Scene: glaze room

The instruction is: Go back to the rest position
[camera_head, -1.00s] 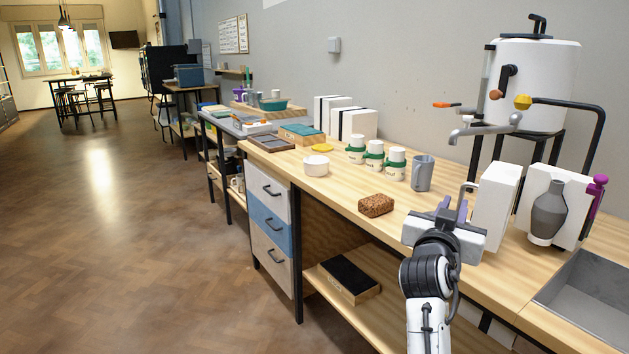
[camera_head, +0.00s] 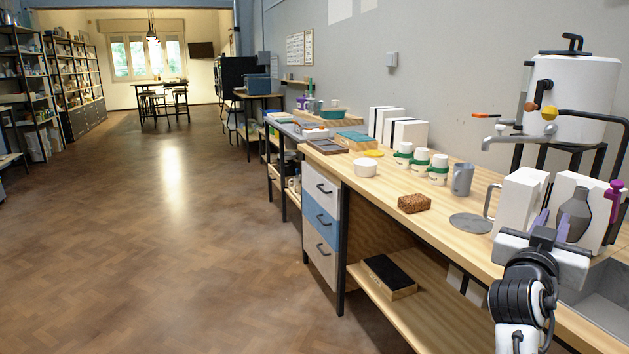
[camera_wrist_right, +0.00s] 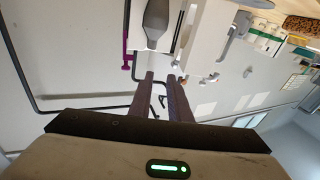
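My right gripper (camera_head: 551,218) is raised in front of the workbench (camera_head: 455,195) at the lower right of the head view. Its two purple fingers stand apart with nothing between them. The right wrist view also shows the fingers (camera_wrist_right: 161,75) with an empty gap. Behind the gripper in the head view are a white box-shaped pitcher (camera_head: 519,196) with a grey handle and a grey vase shape (camera_head: 573,215) on a white block. My left gripper is not in view.
The bench holds a brown cork-like block (camera_head: 414,203), a grey disc (camera_head: 471,222), a grey mug (camera_head: 462,179), a white bowl (camera_head: 366,168) and green-banded white jars (camera_head: 438,170). A sink (camera_head: 606,288) lies at the right. The floor (camera_head: 160,250) to the left is clear.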

